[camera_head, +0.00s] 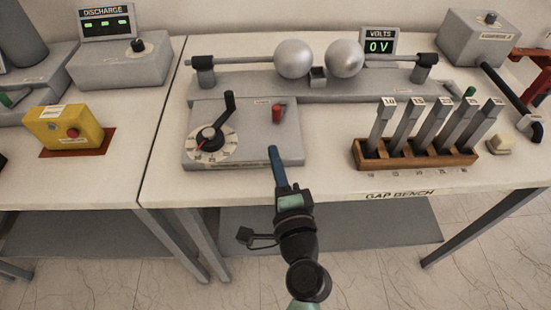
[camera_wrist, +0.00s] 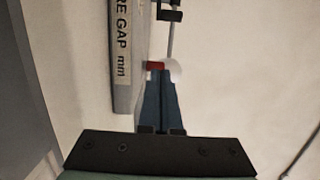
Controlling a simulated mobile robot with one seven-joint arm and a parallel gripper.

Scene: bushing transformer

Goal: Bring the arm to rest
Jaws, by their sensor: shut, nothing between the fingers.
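My gripper (camera_head: 273,152) is shut and empty, its blue fingers pointing away from me over the front right part of the dial box (camera_head: 270,112). I cannot tell whether the fingertips touch the box. In the wrist view the blue fingers (camera_wrist: 160,75) are together, with a small red part just beyond their tips. A side face lettered "RE GAP mm" (camera_wrist: 125,60) lies to their left. My arm reaches in from the bottom middle of the head view.
Two metal spheres (camera_head: 293,59) sit on a rail behind the dial box. A wooden rack (camera_head: 415,158) of upright gauges stands to the right. A volts display (camera_head: 379,44) reads 0 V. A yellow button box (camera_head: 62,129) is on the left table. Floor shows in front.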

